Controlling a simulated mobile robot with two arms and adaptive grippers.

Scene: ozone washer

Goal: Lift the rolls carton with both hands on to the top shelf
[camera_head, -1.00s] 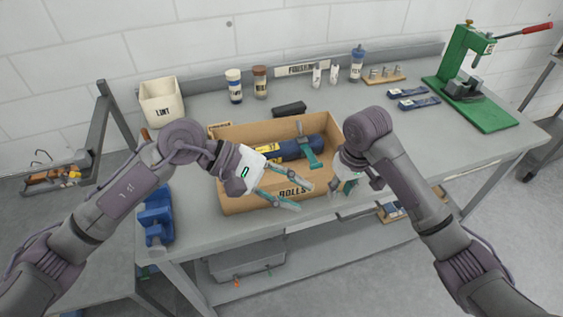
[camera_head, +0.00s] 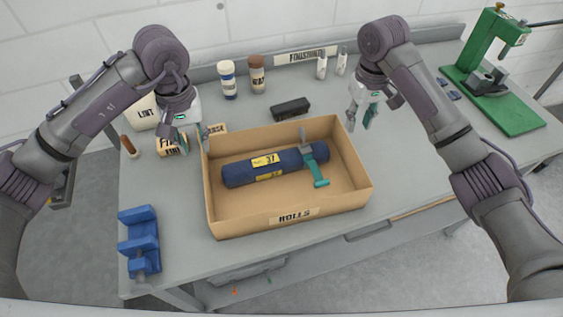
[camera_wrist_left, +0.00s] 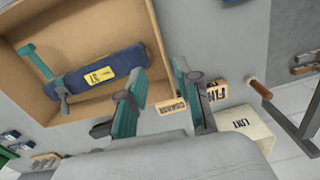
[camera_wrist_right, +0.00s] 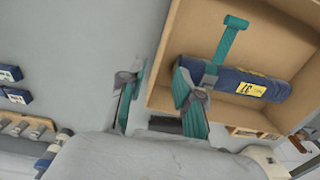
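The rolls carton (camera_head: 290,216) is an open brown box labelled ROLLS, sitting on the grey bench. In it lie a navy roll (camera_head: 240,174) with yellow labels and a teal and grey tool (camera_head: 319,176). My left gripper (camera_head: 191,140) is open at the carton's left wall near the back corner. In the left wrist view its fingers (camera_wrist_left: 160,95) appear on either side of that wall. My right gripper (camera_head: 360,117) is open at the right wall near the back corner. In the right wrist view its fingers (camera_wrist_right: 158,95) also straddle the wall. Contact cannot be told.
A blue vise-like block (camera_head: 140,240) stands front left. A LINT bin (camera_head: 142,113), jars (camera_head: 228,80), a black block (camera_head: 290,107) and small bottles (camera_head: 322,66) stand behind. A green press (camera_head: 490,75) is at the back right. Bench right of the carton is clear.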

